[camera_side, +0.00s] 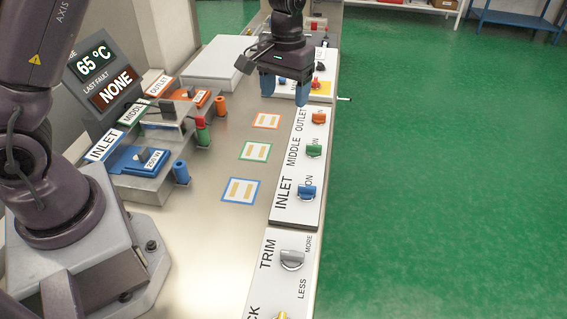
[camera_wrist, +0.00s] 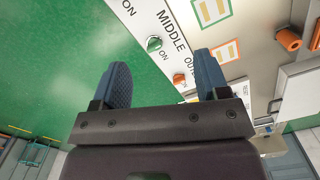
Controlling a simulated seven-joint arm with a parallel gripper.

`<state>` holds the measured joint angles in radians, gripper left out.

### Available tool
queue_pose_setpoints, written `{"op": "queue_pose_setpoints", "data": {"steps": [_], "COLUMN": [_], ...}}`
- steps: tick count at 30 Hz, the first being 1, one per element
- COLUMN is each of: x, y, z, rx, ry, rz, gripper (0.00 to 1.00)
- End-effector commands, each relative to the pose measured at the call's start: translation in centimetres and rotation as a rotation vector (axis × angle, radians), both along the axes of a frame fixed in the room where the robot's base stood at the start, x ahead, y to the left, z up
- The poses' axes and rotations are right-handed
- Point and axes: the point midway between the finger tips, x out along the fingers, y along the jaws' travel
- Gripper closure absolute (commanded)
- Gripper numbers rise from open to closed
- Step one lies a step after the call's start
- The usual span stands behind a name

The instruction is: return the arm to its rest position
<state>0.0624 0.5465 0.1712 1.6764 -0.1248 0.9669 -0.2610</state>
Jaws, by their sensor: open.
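My gripper (camera_side: 284,86) hangs from the arm at the top of the side view, with its blue fingers pointing down. It is above the far part of the bench, near the panel beyond the OUTLET switch. In the wrist view my gripper (camera_wrist: 165,85) shows two blue fingers spread well apart, with nothing between them. The green MIDDLE switch (camera_wrist: 153,44) and the orange OUTLET switch (camera_wrist: 179,79) show below and between the fingers. My arm's base stands at the left of the side view.
The switch panel (camera_side: 297,170) runs along the bench's right edge, with INLET, MIDDLE and OUTLET switches. A TRIM knob (camera_side: 292,259) is nearer. Stepped blocks (camera_side: 160,150) and a display (camera_side: 102,78) reading 65 °C and NONE stand left. Green floor (camera_side: 440,180) is clear at right.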

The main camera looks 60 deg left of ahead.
Motion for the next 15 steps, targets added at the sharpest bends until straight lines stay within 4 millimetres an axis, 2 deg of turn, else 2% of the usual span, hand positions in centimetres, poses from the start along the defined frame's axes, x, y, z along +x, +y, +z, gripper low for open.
{"op": "queue_pose_setpoints", "data": {"steps": [1, 6, 9, 15], "x": [-1.5, -6.9, -10.1, -16.5], "y": [-0.3, -1.1, -1.6, -2.3], "z": [1.8, 6.3, 8.4, 11.1], "rx": [-0.009, -0.016, -0.012, 0.023], "ry": [-0.021, -0.096, -0.147, -0.262], "rz": [-0.037, -0.172, -0.244, -0.362], "gripper": [0.32, 0.32, 0.32, 0.32]}}
